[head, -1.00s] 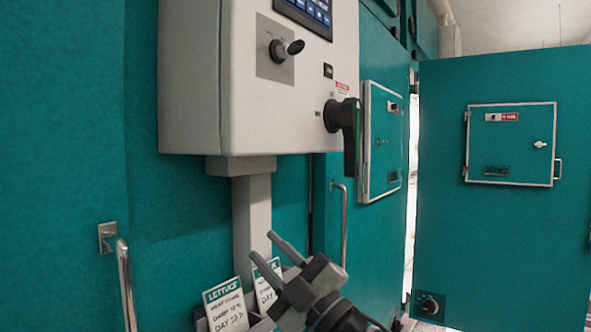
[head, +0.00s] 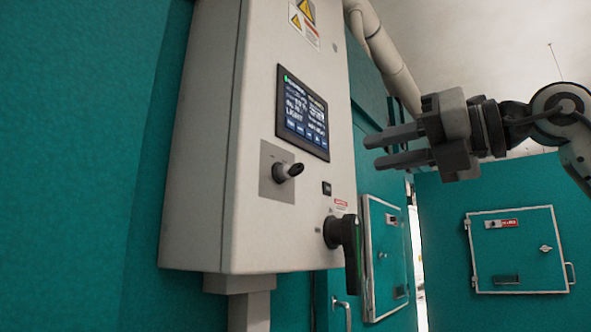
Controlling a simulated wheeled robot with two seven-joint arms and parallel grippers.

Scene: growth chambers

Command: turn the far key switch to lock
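One key switch (head: 287,171) shows on the front of the light grey control box (head: 215,150). It has a dark key handle on a silver barrel, set on a square grey plate (head: 276,188); the key sticks out and points to the right. I cannot read any lock marking by it. My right gripper (head: 378,150) is in the air right of the box, its two grey fingers pointing left with a gap between them and nothing held. It is apart from the key in the picture. My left gripper is not in view.
A lit screen (head: 303,112) is above the key. A black rotary handle (head: 349,245) juts out at the lower right of the box, near a small black switch (head: 327,188). Teal doors with small hatches (head: 516,250) stand to the right. A pale pipe (head: 385,55) runs behind.

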